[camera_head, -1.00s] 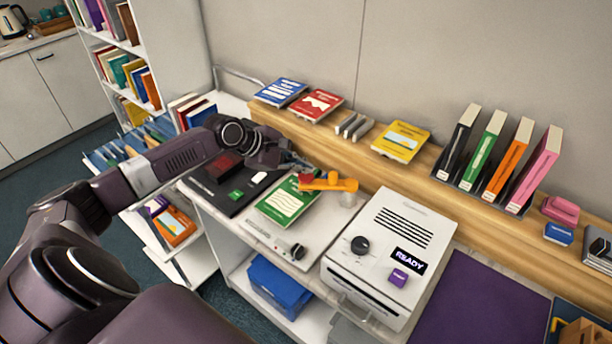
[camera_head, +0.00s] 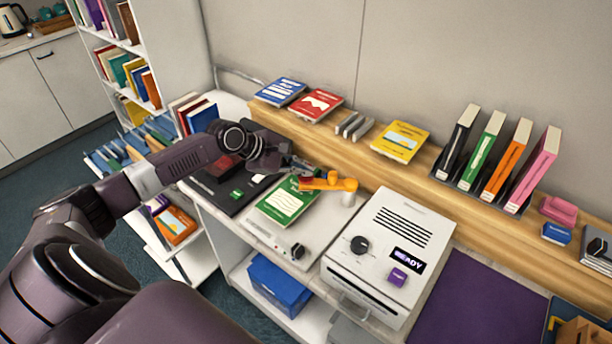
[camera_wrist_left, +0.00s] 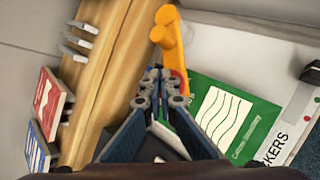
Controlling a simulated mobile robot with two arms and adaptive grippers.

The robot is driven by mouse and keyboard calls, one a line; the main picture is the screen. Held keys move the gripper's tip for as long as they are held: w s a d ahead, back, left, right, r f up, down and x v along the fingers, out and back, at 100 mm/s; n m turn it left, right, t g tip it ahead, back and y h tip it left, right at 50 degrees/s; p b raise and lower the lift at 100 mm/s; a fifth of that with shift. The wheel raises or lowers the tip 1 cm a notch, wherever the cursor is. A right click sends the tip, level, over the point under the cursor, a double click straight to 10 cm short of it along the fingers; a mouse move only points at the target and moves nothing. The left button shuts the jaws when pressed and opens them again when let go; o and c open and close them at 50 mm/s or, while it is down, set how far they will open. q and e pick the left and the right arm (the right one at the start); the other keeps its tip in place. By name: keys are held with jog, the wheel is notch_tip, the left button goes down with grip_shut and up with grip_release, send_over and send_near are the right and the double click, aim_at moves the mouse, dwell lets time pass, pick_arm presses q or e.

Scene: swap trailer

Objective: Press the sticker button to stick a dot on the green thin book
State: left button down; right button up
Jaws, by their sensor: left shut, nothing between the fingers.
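The green thin book (camera_head: 287,203) lies flat on the white sticker station (camera_head: 262,234), cover up with white lines. It also shows in the left wrist view (camera_wrist_left: 235,115), partly behind my fingers. An orange arm on a white post (camera_head: 334,183) reaches over the book's far corner. A red part (camera_head: 305,184) shows at its left end in the head view. My left gripper (camera_head: 300,170) is shut and empty close to that end. In the left wrist view its fingertips (camera_wrist_left: 157,78) are beside the orange arm (camera_wrist_left: 172,45); contact cannot be told. My right gripper is not in view.
A white machine reading READY (camera_head: 385,250) stands right of the station. A black panel (camera_head: 225,190) lies left of it, under my arm. Behind, a wooden ledge (camera_head: 360,147) holds flat books, a yellow book (camera_head: 400,141) and upright binders. A purple mat (camera_head: 480,300) is clear.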

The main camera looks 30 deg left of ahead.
pick_arm(q)
jog(key=shift+s+f, duration=0.1)
jog(key=shift+f, duration=0.5)
dwell(0.5)
jog(key=shift+r+p, duration=1.2)
jog(key=shift+p, duration=0.35)
notch_tip(320, 180, up, 5)
jog(key=p, duration=0.6)
jog(key=shift+r, duration=0.1)
